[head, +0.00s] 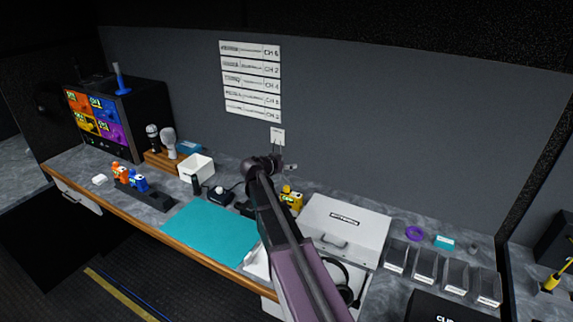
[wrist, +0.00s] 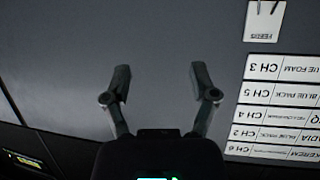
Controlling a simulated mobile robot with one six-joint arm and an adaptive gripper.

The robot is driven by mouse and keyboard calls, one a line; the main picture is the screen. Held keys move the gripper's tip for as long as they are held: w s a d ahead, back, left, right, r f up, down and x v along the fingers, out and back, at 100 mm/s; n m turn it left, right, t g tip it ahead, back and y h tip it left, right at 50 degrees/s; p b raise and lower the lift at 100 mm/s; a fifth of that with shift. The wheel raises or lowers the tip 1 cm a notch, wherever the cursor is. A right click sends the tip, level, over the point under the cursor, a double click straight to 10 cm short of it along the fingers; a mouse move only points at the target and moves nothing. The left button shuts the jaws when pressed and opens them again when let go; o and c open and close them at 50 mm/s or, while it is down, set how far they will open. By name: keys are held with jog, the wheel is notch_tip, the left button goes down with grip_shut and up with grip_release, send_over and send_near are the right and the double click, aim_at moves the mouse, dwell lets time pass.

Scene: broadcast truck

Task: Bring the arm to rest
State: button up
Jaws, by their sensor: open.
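My arm (head: 285,235) reaches up from the bottom of the head view over the workbench. Its wrist end is near the grey back wall, below the channel list. My gripper (wrist: 161,82) shows in the wrist view with its two fingers wide apart and nothing between them. Only grey wall shows behind the fingers. In the head view the gripper is small and dark, and its fingers are hard to make out.
The channel strips (head: 251,82) and a small card (head: 278,137) are on the wall. Below are a teal mat (head: 209,233), a white bin (head: 196,168), a yellow pack (head: 292,198) and a white case (head: 343,228). A monitor rack (head: 140,115) stands left; grey slots (head: 425,266) stand right.

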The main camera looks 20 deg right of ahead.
jog(key=shift+s, duration=0.1)
dwell(0.5)
jog(key=s+a+f+n+g+y, duration=0.2)
jog(key=s+a+f+n+y, duration=0.2)
jog(key=s+a, duration=0.3)
jog(key=s+a+f+n+g+y, duration=0.2)
jog(key=s+a, duration=0.5)
jog(key=s, duration=0.4)
jog(key=s+a+f+n+g+y, duration=0.2)
jog(key=s+a+f+n+y, duration=0.3)
jog(key=s, duration=0.4)
jog(key=shift+s+a+f+n+y, duration=0.35)
jog(key=shift+a+n+y, duration=0.25)
jog(key=shift+a+n, duration=0.3)
